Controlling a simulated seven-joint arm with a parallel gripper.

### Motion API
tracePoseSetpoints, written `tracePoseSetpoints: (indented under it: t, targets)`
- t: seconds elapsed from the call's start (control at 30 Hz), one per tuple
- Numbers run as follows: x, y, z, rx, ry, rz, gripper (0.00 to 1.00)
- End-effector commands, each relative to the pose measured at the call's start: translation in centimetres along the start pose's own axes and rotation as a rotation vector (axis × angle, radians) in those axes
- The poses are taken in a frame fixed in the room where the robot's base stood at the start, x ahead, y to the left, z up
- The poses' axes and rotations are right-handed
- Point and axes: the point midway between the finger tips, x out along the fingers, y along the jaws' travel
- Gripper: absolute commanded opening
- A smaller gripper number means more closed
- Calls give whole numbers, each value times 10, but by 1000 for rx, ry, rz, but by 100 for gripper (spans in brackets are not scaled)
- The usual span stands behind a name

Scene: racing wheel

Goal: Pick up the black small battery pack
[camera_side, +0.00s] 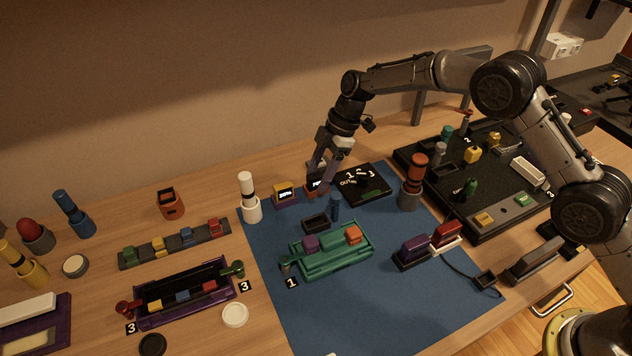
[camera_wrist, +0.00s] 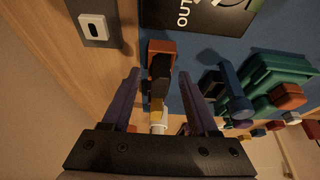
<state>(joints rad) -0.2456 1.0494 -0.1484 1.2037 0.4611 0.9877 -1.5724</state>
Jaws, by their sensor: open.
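A small black battery pack (camera_side: 315,182) with a lit percentage display stands in an orange-red holder (camera_side: 309,192) at the back edge of the blue mat. My gripper's fingers partly hide it in the side view. My gripper (camera_side: 319,193) is open and points down at the pack. In the wrist view the black pack (camera_wrist: 160,68) and its holder (camera_wrist: 161,46) show between the fingertips of my gripper (camera_wrist: 158,73), one finger on each side. I see no contact, and I cannot tell how far down the fingers reach beside the pack.
A black sign (camera_side: 362,184) lies to the right. A blue cylinder (camera_side: 335,207), a black open box (camera_side: 316,223) and a green block tray (camera_side: 335,262) are in front.

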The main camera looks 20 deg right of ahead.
Motion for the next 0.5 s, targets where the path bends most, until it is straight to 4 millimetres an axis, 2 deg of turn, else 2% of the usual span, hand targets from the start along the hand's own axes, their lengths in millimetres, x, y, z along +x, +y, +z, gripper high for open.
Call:
tracePoseSetpoints:
  t: [0.17, 0.2, 0.5]
  targets:
    - [0, 0, 0, 0, 0, 0, 60]
    - [0, 0, 0, 0, 0, 0, 56]
    - [0, 0, 0, 0, 0, 0, 2]
